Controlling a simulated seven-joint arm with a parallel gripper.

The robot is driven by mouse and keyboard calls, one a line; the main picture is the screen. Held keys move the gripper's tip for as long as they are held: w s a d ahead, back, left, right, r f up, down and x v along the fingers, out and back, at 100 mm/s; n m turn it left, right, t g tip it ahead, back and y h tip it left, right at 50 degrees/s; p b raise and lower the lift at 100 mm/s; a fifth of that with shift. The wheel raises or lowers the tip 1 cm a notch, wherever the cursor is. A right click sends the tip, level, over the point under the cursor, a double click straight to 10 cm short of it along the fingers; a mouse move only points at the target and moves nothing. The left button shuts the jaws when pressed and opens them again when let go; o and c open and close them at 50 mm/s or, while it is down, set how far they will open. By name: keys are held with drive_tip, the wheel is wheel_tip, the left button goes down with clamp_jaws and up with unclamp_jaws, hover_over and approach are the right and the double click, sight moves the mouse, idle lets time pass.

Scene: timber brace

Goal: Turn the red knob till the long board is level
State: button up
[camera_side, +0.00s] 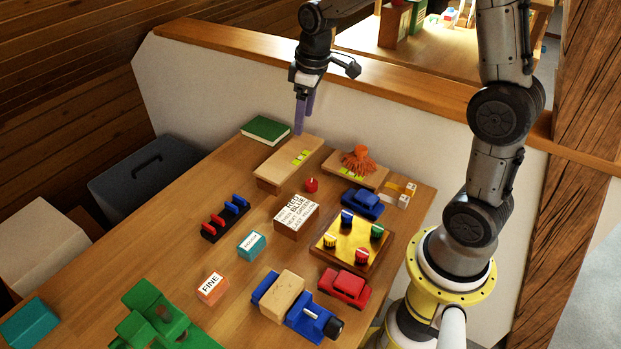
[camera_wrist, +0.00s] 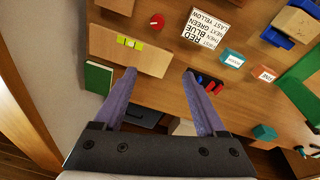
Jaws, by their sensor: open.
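The long pale wooden board (camera_side: 279,169) lies on the table below my gripper, with a yellow-green level vial (camera_side: 301,157) on its top. It also shows in the wrist view (camera_wrist: 103,42), with the vial (camera_wrist: 129,41). I cannot tell its exact tilt. The small red knob (camera_side: 311,185) stands beside the board's near side, and shows near the top of the wrist view (camera_wrist: 157,21). My gripper (camera_side: 304,122) hangs above the board's far end, pointing down. In the wrist view its purple fingers (camera_wrist: 159,74) are apart with nothing between them, away from the knob.
A green book (camera_side: 265,130) lies behind the board. A shorter board with an orange tufted thing (camera_side: 358,160) is to the right. A lettered block (camera_side: 296,216) stands close in front of the knob. A rack of blue and red pegs (camera_side: 225,218) is left of it.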

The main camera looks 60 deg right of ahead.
drive_tip(key=g, duration=0.2)
approach(311, 182)
drive_tip(key=shift+m, duration=0.4)
wheel_tip(311, 182, down, 9)
drive_tip(key=shift+d+r, duration=0.1)
drive_tip(key=shift+r, duration=0.1)
clamp_jaws()
